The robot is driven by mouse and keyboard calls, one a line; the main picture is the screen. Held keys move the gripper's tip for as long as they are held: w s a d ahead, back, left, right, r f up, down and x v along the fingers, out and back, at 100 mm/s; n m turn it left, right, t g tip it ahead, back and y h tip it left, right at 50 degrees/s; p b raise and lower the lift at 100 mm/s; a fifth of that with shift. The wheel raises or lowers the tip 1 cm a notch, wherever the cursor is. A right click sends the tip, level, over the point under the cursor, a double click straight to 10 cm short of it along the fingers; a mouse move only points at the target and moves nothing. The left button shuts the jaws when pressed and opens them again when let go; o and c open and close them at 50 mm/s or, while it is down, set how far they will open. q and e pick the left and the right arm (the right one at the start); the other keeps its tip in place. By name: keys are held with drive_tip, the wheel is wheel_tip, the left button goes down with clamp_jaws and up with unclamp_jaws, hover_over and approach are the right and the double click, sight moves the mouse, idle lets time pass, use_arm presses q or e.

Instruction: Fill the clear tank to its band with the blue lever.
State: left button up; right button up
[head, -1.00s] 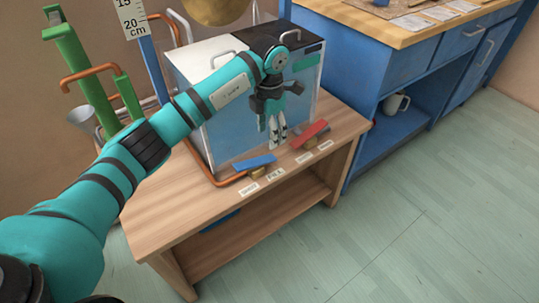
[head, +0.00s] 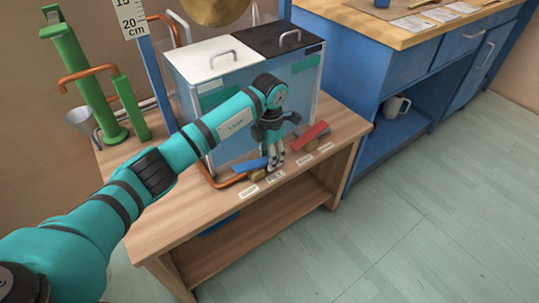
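The clear tank (head: 190,119) stands on a wooden stand, with a white lid half and a black lid half on top. Green bands show on its front, one on the left part (head: 212,97) and one on the right (head: 305,64). The arm hides part of the front, and I cannot make out the water level. The blue lever (head: 247,165) lies low before the tank on a small wooden block. My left gripper (head: 275,166) points down at the blue lever's right end, its fingers together and seemingly empty; I cannot tell whether it touches. My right gripper is out of view.
A red lever (head: 311,134) sits just right of my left gripper. Small labels (head: 248,192) line the stand's front edge. A copper pipe (head: 228,182) bends around the tank's lower corner. Green pipes (head: 80,80) and a funnel (head: 80,121) stand left; a blue cabinet (head: 345,70) stands right.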

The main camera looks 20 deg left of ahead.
sight(265, 160)
use_arm(q)
clamp_jaws()
drive_tip(key=shift+r, duration=0.1)
drive_tip(key=shift+s+a+r+t+h+p, duration=0.2)
drive_tip(key=shift+r+t+h+p, duration=0.1)
drive_tip(key=shift+t+h, duration=0.25)
drive_tip(key=shift+r+t+h, duration=0.15)
drive_tip(key=shift+t+h, duration=0.2)
drive_tip(key=shift+t, duration=0.3)
drive_tip(key=shift+s+a+r+t+h+b, duration=0.2)
drive_tip(key=shift+s+r+t+h+b, duration=0.1)
drive_tip(key=shift+t+h+b, duration=0.45)
drive_tip(key=shift+r+t+b, duration=0.1)
drive_tip(key=shift+t+b, duration=0.15)
drive_tip(key=shift+b, duration=0.1)
drive_tip(key=shift+s+a+r+t+h+b, duration=0.1)
drive_tip(key=shift+r+t+h+b, duration=0.2)
drive_tip(key=shift+t+h+b, duration=0.25)
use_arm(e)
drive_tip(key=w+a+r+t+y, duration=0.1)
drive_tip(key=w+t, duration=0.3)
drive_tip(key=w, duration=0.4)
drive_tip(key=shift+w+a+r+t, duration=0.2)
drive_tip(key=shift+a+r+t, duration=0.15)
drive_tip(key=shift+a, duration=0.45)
